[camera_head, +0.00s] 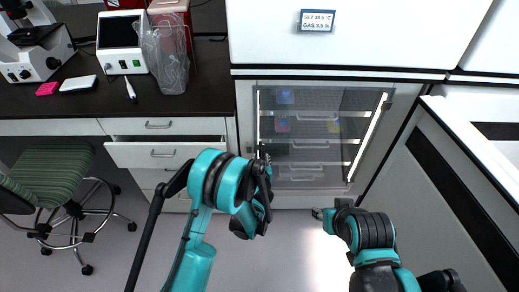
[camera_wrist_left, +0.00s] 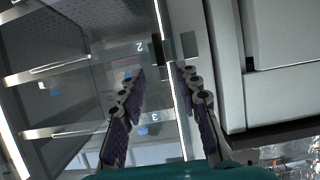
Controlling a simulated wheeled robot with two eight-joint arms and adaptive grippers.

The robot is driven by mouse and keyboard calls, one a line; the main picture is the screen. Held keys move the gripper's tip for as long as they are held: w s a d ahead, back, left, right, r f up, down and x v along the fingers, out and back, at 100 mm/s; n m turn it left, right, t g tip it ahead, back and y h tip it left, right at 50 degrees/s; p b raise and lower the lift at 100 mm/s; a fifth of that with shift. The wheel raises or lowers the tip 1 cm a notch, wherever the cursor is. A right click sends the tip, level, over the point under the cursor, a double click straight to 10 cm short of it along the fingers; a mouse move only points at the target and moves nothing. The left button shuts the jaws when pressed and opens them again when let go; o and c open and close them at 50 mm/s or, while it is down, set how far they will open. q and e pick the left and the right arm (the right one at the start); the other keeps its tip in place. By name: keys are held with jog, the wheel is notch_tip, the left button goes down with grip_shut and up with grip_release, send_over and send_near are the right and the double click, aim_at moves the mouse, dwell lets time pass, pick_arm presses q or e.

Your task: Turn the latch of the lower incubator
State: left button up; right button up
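The lower incubator (camera_head: 242,115) stands in the middle of the head view, its glass door (camera_head: 340,100) showing several shelves behind it. In the left wrist view, a small dark latch-like part (camera_wrist_left: 158,48) sits at the edge between the glass (camera_wrist_left: 110,20) and the light grey frame. My left gripper (camera_head: 263,153) is in front of the door's left edge in the head view. In the left wrist view its two fingers (camera_wrist_left: 162,72) are spread, with nothing visible between them, just below the dark part.
An upper incubator (camera_head: 390,35) with a display is above. A partly open drawer (camera_head: 165,155) and dark counter (camera_head: 200,95) are left of the door. A green stool (camera_head: 55,170) stands at far left. Floor below is clear.

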aim_at(260, 151)
pick_arm(q)
jog(key=b+x, duration=0.1)
jog(key=x, duration=0.4)
jog(key=shift+w+f, duration=0.2)
jog(key=shift+w, duration=0.05)
jog(key=shift+w+f, duration=0.1)
jog(key=shift+w, duration=0.45)
grip_shut()
